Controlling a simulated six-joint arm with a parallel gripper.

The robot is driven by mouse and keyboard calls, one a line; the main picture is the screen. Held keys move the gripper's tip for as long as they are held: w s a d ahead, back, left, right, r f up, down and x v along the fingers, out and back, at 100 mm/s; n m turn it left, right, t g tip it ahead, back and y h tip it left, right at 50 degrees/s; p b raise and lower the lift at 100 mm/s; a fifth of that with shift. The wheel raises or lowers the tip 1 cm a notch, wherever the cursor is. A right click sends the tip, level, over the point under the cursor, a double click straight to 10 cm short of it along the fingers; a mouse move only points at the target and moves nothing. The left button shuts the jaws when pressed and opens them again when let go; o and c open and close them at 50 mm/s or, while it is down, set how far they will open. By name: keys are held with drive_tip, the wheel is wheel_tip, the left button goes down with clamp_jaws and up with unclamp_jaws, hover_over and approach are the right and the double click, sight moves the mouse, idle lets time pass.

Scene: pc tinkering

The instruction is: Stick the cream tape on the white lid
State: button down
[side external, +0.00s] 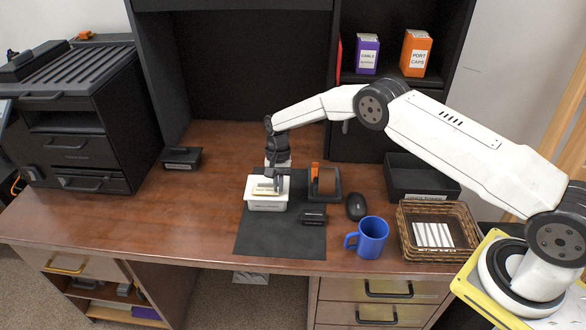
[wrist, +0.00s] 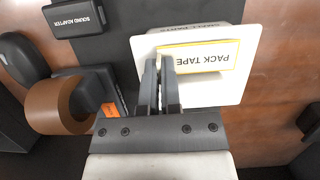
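The cream tape (wrist: 205,57) is a pale strip with a yellow border and the words PACK TAPE. It lies along the top of the white lid (wrist: 230,92), which covers a small white box marked SMALL PARTS (side external: 266,205). My gripper (wrist: 158,62) points down at the left end of the strip in the wrist view. Its fingers are nearly together and look shut on that end, which they partly hide. In the side view my gripper (side external: 275,188) is low over the lid, at the cream strip (side external: 264,191). Whether the strip's underside touches the lid all along cannot be told.
A tape dispenser with a brown roll (wrist: 58,106) stands close beside the lid. A black sound adapter box (side external: 313,215), a black mouse (side external: 356,206), a blue mug (side external: 370,238) and a wicker basket (side external: 408,246) are to the right. The desk's left front (side external: 150,220) is clear.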

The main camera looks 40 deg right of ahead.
drive_tip(key=shift+s+f, duration=0.1)
drive_tip(key=shift+f, duration=0.4)
idle(1.2)
drive_tip(key=c, duration=0.7)
unclamp_jaws()
drive_tip(key=shift+c, duration=0.2)
drive_tip(key=shift+r, duration=0.1)
drive_tip(key=v, duration=0.7)
drive_tip(key=shift+d+r, duration=0.1)
drive_tip(key=shift+r, duration=0.25)
drive_tip(key=shift+r, duration=0.1)
drive_tip(key=s+d+r+n+t+h, duration=0.15)
drive_tip(key=s+r+n, duration=0.25)
drive_tip(key=s+r, duration=0.7)
drive_tip(key=s+r+n+t, duration=0.1)
drive_tip(key=s+n+t, duration=0.2)
drive_tip(key=s, duration=1.6)
drive_tip(key=shift+s+d+r+n, duration=0.2)
drive_tip(key=shift+d+n, duration=0.3)
drive_tip(key=shift+n, duration=0.3)
